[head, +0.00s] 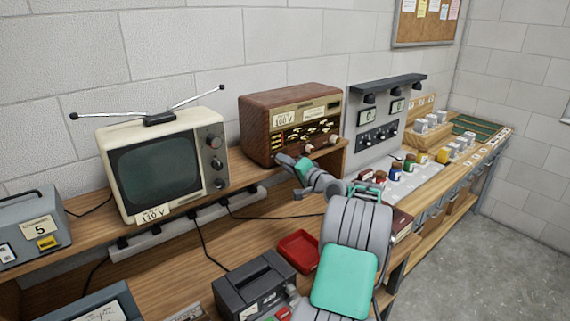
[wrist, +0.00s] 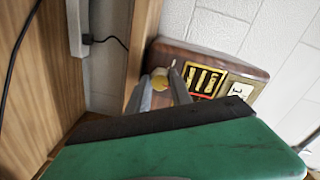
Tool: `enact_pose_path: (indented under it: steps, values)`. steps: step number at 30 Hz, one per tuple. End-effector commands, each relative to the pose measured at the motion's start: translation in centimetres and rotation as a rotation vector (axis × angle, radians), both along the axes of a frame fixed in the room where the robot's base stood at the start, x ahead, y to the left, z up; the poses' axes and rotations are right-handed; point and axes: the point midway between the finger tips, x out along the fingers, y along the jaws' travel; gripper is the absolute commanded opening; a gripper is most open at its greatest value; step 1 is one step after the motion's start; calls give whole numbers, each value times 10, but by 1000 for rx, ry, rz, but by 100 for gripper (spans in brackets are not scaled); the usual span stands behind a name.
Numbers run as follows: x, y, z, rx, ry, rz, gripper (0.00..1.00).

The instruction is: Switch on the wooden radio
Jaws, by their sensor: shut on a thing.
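My gripper (head: 283,160) is at the lower left of that front, and hides what is there in the head view. In the wrist view the radio (wrist: 186,50) is tilted, and my gripper (wrist: 160,88) is shut on a round yellowish knob (wrist: 159,80) between its fingertips. Whether the radio is on, I cannot tell.
A cream television (head: 160,165) with antennas stands left of the radio. A power strip (head: 190,222) runs along the shelf edge. Below are a red tray (head: 299,251) and a dark box (head: 254,286). A grey meter panel (head: 380,120) and small jars stand to the right.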

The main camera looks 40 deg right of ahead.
Motion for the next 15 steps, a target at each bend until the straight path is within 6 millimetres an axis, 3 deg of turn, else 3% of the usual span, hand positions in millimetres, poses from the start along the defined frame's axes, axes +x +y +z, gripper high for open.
enact_pose_path:
  steps: [2, 3, 10, 15]
  values:
    - [0, -1, 2, -4, -3, -3, 0]
    - [0, -1, 2, -3, -3, -2, 28]
    - [0, 0, 1, -2, -2, -1, 47]
    - [0, 0, 1, -2, -1, 0, 48]
